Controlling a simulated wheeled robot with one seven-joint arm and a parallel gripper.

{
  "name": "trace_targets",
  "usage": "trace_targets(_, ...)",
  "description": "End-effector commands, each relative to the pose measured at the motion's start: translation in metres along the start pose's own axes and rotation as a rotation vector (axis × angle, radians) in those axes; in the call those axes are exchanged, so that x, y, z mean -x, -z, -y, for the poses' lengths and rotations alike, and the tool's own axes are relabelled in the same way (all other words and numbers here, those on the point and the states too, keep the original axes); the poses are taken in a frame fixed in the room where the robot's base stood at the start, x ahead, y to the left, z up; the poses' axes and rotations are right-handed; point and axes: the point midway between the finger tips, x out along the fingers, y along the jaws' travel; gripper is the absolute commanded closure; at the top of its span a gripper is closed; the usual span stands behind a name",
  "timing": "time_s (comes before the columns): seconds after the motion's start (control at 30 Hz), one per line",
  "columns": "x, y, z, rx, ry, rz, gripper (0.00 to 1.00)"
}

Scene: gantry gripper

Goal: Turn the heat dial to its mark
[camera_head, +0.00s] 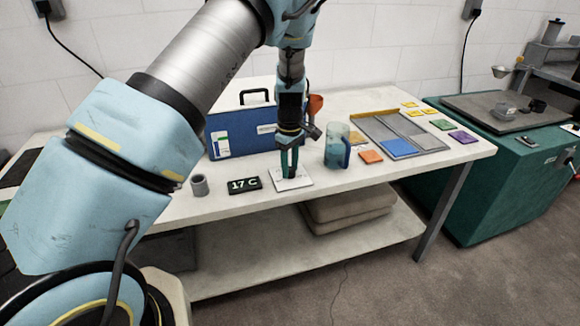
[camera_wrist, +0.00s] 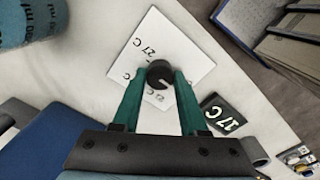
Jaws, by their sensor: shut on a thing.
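The heat dial (camera_wrist: 159,74) is a dark round knob with a pale pointer line, on a white square plate (camera_wrist: 196,57) with several printed temperature labels, one reading 27 C. The plate (camera_head: 305,182) lies on the white table. My gripper (camera_wrist: 160,82) points down with its teal fingers shut on the dial, one at each side. In the head view my gripper (camera_head: 289,172) stands over the plate and hides most of the dial. A black sign (camera_head: 244,185) reading 17 C lies left of the plate; it also shows in the wrist view (camera_wrist: 223,115).
A blue case (camera_head: 236,135) stands behind the plate. A clear blue jug (camera_head: 337,147) stands close to its right. A grey cup (camera_head: 199,185) is left of the sign. A divided tray (camera_head: 425,137) and coloured tiles lie farther right.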

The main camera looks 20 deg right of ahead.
Motion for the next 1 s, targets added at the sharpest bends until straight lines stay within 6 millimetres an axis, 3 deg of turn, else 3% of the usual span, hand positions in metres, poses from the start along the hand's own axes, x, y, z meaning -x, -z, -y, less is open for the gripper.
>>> trace_targets(0.47,-0.0009,0.0002,-0.0005,-0.112,-0.002,0.0,1.0)
trace_targets(1.0,-0.0013,0.0002,-0.0009,-0.592,-0.002,0.0,1.0)
